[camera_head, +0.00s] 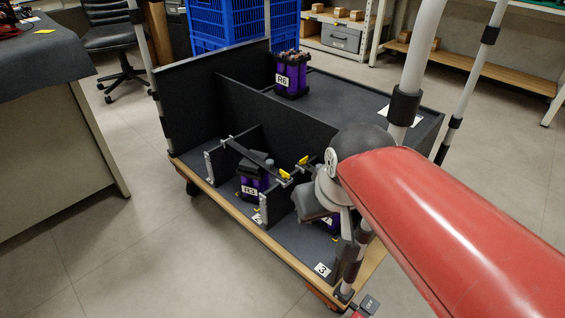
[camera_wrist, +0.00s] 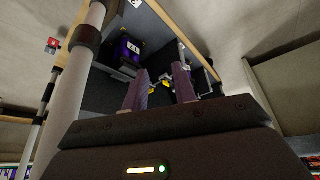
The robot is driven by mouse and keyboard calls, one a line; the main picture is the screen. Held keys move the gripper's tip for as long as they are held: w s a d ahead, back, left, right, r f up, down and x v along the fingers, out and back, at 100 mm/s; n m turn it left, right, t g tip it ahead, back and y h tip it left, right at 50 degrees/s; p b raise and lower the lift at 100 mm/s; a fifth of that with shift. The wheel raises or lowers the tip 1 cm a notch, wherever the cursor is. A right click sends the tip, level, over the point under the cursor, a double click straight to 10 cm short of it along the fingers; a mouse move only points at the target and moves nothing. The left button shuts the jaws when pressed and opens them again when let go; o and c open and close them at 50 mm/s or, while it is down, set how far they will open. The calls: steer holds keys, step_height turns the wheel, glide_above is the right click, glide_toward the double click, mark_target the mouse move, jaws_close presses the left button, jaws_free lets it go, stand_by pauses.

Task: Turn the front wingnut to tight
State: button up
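Two yellow wingnuts sit on a dark bar over the cart's small compartments. The front wingnut (camera_head: 285,175) is nearer the cart's front edge, and the other wingnut (camera_head: 303,161) is just behind and to its right. In the wrist view, my gripper (camera_wrist: 162,72) has its two purplish fingers apart with nothing held between them. Yellow parts (camera_wrist: 160,85) show between and beyond the fingers; which wingnut each belongs to I cannot tell. In the head view, my red arm comes from the right, and my gripper is close to the wingnuts, its fingertips not clearly seen.
The black cart (camera_head: 185,75) has divider walls. A purple unit marked R3 (camera_head: 250,188) stands in a front compartment, another is partly hidden under my arm, and unit R6 (camera_head: 291,76) stands at the back. Upright poles (camera_head: 403,85) stand close to my arm.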

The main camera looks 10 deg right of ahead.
steer(key=w+r+n+g+p, duration=0.2)
steer(key=w+r, duration=0.1)
steer(key=w, duration=0.8)
steer(key=n+g+p, duration=0.3)
steer(key=n+p, duration=0.1)
steer(key=p, duration=0.1)
glide_above(284, 172)
step_height(284, 172, down, 9)
steer(key=shift+d+r, duration=0.1)
steer(key=shift+f+b, duration=0.85)
steer(key=shift+f, duration=3.15)
jaws_close()
